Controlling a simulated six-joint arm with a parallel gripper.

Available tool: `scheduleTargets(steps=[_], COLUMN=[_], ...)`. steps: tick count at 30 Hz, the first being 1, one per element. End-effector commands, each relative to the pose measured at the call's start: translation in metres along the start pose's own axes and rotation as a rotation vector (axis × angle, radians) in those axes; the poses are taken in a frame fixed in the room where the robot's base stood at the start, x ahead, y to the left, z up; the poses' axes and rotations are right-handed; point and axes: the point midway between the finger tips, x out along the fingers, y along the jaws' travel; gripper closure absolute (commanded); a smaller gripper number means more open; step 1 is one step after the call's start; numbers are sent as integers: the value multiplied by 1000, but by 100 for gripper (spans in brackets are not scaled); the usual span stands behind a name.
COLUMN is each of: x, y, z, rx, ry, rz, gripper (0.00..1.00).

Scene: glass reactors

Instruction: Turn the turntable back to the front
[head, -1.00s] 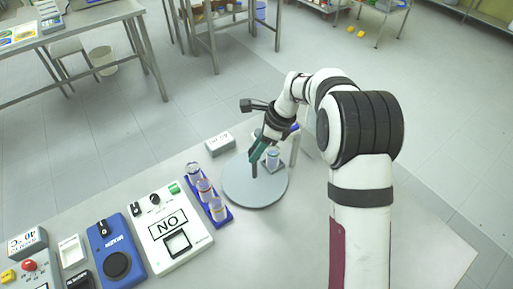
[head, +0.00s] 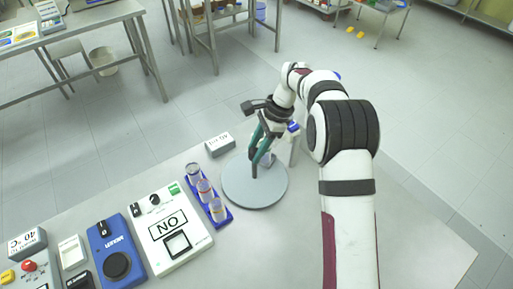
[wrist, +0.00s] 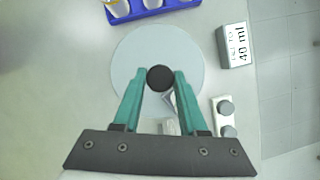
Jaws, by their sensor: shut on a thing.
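The turntable (head: 255,195) is a round grey disc on the bench; in the wrist view it (wrist: 130,65) lies under my gripper. A dark upright post (head: 254,173) stands on it, seen from above as a black round top (wrist: 160,78). My gripper (head: 256,158) points down with its green fingers shut on the post, one finger on each side in the wrist view (wrist: 161,74).
A blue rack (head: 222,214) with several glasses stands close left of the turntable. A "40 ml" block (head: 220,145) sits behind it to the left. A white panel (head: 172,228) and a blue device (head: 117,250) are further left. The bench right of the disc is clear.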

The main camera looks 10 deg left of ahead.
Motion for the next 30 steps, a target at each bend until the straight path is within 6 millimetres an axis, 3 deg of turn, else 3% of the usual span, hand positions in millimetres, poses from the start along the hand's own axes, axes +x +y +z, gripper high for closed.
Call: scheduleTargets(steps=[30], x=[0], y=[-3], z=[0], rx=[-467], ry=[2], rz=[194], gripper=[100])
